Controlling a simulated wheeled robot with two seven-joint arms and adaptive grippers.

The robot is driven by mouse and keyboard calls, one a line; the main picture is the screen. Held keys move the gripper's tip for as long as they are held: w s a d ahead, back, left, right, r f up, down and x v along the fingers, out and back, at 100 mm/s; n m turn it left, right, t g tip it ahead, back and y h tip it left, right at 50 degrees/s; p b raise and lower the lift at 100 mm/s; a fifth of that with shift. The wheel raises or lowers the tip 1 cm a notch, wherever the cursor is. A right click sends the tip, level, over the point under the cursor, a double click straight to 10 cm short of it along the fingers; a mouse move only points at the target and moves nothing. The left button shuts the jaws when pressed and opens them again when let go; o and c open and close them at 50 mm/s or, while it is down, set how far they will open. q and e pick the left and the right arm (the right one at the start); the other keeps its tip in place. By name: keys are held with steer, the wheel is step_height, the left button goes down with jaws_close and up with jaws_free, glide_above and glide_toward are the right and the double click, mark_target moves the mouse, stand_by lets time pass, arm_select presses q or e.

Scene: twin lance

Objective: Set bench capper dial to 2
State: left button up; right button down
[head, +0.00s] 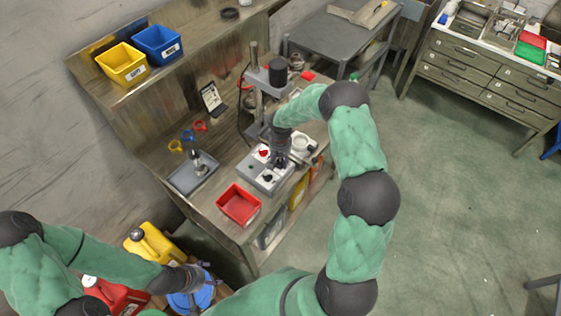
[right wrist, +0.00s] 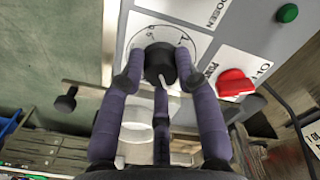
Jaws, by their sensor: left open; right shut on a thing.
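The bench capper (head: 257,168) is a grey machine with a tall column on the wooden bench. Its panel shows a black dial knob (right wrist: 157,63) on a white numbered face in the right wrist view. A short white mark on the knob points toward the bottom of that picture; the numerals are too small to read surely. My right gripper (right wrist: 160,77) is shut on the knob, with purple-grey fingers on both sides. It also shows over the panel in the head view (head: 280,160). My left gripper (head: 197,278) is open, low at the left, away from the capper.
A red switch (right wrist: 235,83) and a green button (right wrist: 288,13) sit near the dial. A red bin (head: 238,205) and a grey tray (head: 190,175) stand on the bench. Yellow (head: 152,245) and red (head: 115,295) jugs and a blue object (head: 205,297) are near my left gripper.

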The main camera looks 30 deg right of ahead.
mark_target(281, 162)
steer(key=shift+s+a+f, duration=0.15)
steer(key=shift+s, duration=0.1)
steer(key=c, duration=0.9)
jaws_free()
steer(key=shift+w+r, duration=0.1)
steer(key=shift+r, duration=0.2)
step_height(281, 162, up, 12)
steer(key=shift+f, duration=0.25)
steer(key=shift+f, duration=0.1)
